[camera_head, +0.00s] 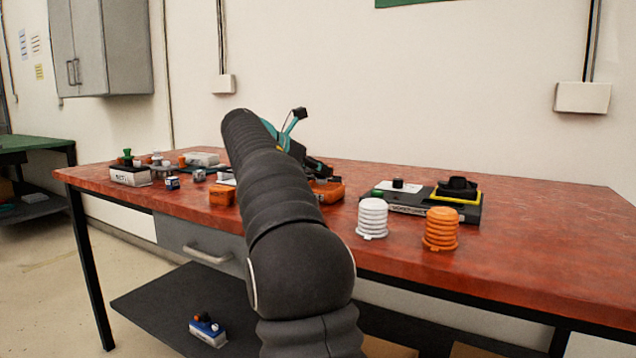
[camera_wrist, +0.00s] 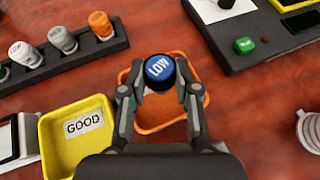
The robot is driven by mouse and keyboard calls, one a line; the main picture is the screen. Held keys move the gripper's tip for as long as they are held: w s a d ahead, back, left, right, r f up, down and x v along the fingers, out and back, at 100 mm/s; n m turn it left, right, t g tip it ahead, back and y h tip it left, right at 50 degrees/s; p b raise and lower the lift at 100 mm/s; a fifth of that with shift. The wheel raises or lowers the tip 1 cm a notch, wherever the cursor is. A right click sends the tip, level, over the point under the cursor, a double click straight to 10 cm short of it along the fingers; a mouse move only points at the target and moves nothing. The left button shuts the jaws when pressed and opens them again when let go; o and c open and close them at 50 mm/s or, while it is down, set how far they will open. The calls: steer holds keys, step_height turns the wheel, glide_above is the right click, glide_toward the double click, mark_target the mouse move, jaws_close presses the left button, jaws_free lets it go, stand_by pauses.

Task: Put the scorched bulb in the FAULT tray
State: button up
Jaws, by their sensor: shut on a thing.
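No FAULT label shows on the tray. A yellow tray (camera_wrist: 61,155) labelled GOOD lies to its left.
A dark rack (camera_wrist: 62,69) with several labelled bulbs stands at upper left in the wrist view. A dark panel with a green button (camera_wrist: 244,46) is at upper right. White (camera_head: 372,218) and orange (camera_head: 441,229) ribbed pieces stand near the table's front edge.

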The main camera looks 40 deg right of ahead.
steer(key=shift+f+b, duration=0.3)
steer(key=shift+f, duration=1)
steer(key=shift+f, duration=0.1)
steer(key=o, duration=1)
steer(key=shift+a+r, duration=0.1)
steer(key=shift+r, duration=0.1)
steer(key=p+v, duration=0.2)
steer(key=v, duration=0.9)
steer(key=shift+a, duration=0.35)
steer(key=shift+s+r, duration=0.1)
